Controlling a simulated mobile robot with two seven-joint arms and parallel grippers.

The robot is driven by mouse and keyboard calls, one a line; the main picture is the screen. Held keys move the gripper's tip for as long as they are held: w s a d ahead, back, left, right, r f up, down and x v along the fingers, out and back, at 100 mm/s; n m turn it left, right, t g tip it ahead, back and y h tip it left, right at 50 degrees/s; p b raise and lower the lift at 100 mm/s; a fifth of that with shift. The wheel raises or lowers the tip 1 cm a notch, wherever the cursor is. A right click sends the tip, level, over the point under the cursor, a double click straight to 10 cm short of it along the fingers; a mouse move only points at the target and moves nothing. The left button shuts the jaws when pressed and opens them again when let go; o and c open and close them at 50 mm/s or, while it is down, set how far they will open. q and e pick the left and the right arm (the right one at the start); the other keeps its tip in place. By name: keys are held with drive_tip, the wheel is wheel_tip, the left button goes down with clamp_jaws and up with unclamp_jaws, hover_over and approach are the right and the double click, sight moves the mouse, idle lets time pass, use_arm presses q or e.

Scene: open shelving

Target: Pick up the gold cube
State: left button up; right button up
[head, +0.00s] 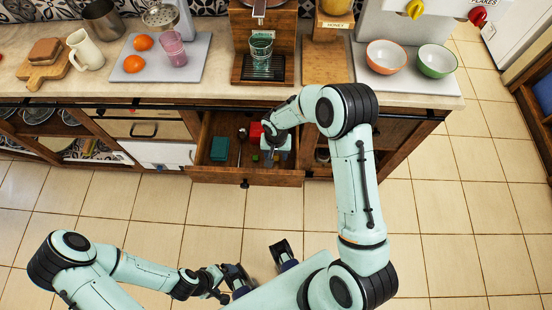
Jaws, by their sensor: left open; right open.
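I cannot clearly make out a gold cube; my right gripper and wrist cover part of the open drawer (228,175). My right gripper (269,152) reaches down into the right part of this drawer. Small greenish and yellowish bits show around its fingers, too small to identify. It is open, and I see nothing held. My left gripper (260,266) is open and empty, low in the picture over the floor, well short of the drawer.
A teal box (219,149), a thin utensil (240,150) and a red object (255,132) lie in the drawer. Above, the counter holds a coffee machine with a green glass (261,48), a board with oranges (134,63), and two bowls (436,61). Floor before the drawer is clear.

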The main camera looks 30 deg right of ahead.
sight(276, 160)
wheel_tip(276, 160, down, 3)
drive_tip(key=shift+w+f, duration=0.1)
clamp_jaws()
idle(0.3)
